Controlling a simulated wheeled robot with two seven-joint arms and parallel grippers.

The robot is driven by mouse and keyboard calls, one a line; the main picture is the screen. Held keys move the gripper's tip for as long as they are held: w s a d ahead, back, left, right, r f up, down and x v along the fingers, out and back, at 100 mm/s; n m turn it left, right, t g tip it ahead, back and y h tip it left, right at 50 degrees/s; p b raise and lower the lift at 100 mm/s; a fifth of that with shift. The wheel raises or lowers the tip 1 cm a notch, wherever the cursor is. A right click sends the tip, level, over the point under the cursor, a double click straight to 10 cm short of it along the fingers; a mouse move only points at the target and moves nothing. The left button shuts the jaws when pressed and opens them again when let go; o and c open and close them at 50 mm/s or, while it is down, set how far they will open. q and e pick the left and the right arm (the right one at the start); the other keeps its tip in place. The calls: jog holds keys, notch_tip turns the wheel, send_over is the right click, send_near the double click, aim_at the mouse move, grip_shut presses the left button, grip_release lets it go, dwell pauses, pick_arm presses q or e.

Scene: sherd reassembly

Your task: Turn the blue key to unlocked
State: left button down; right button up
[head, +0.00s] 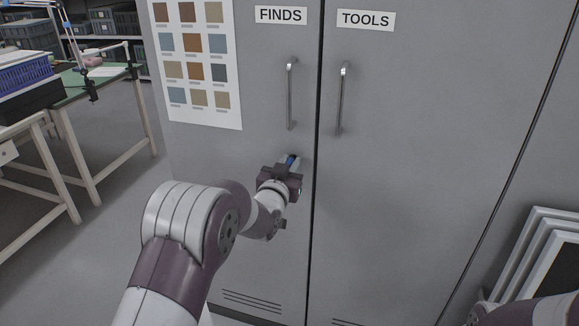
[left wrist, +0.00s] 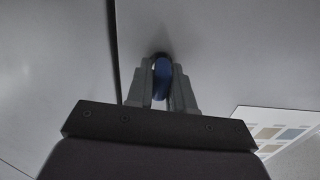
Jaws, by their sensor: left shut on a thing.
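The blue key (head: 291,161) is at the FINDS door (head: 230,200) of a grey cabinet, below that door's handle. My left gripper (head: 289,165) is at the key, with its fingers on either side of it. In the left wrist view the blue key (left wrist: 162,78) is held between the two grey fingertips of my left gripper (left wrist: 161,84), close to the door surface. The lock behind the key is mostly hidden, and I cannot tell the key's turned position. A part of my right arm shows at the lower right edge of the head view; its gripper is out of view.
The TOOLS door (head: 400,170) is to the right, past a narrow gap. Metal handles (head: 291,95) (head: 342,100) stick out above my left gripper. A colour chart (head: 198,60) is on the FINDS door. A workbench (head: 100,85) stands left; frames (head: 540,255) lean at right.

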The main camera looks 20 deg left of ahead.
pick_arm(q)
jog(key=m+b, duration=0.1)
jog(key=m, duration=0.1)
jog(key=m+b, duration=0.1)
jog(key=shift+d+f+m, duration=0.1)
jog(key=shift+f+m, duration=0.1)
jog(key=shift+m, duration=0.2)
jog(key=m+b, duration=0.2)
jog(key=m, duration=0.2)
jog(key=shift+m+b, duration=0.3)
jog(key=m+b, duration=0.2)
jog(key=m, duration=0.2)
jog(key=shift+d+f+m, duration=0.1)
jog(key=shift+f+m, duration=0.05)
jog(key=shift+m, duration=0.15)
jog(key=shift+m+b, duration=1.2)
jog(key=shift+m, duration=0.8)
jog(key=c, duration=1.1)
grip_release()
